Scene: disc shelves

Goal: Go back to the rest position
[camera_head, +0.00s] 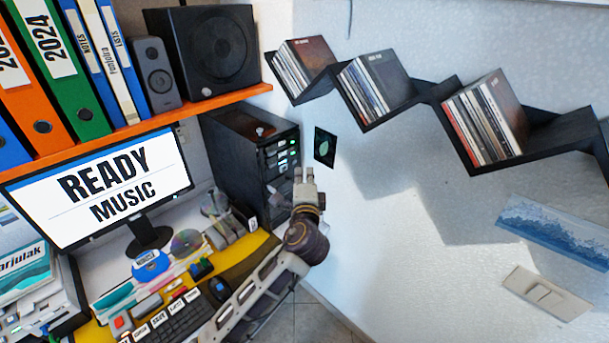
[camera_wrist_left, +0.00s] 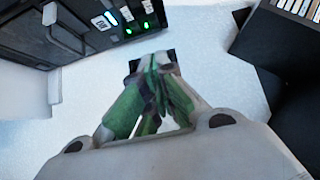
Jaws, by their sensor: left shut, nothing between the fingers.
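My left gripper (camera_head: 304,176) is raised in front of the white wall, just right of the black computer tower (camera_head: 258,152) in the head view. It is shut and empty. In the left wrist view its fingers (camera_wrist_left: 158,66) meet in front of a small dark square. That appears to be the black card with a green leaf shape (camera_head: 324,147), seen just above the gripper in the head view. I cannot tell whether the fingertips touch it. The tower (camera_wrist_left: 90,30) also shows at upper left in the wrist view. My right gripper is not in view.
A black zigzag wall shelf (camera_head: 440,92) holds several disc stacks at upper right. The desk at left carries a monitor (camera_head: 100,188) reading "READY MUSIC", a keyboard (camera_head: 172,322) and loose discs. An orange shelf (camera_head: 150,130) holds binders and speakers.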

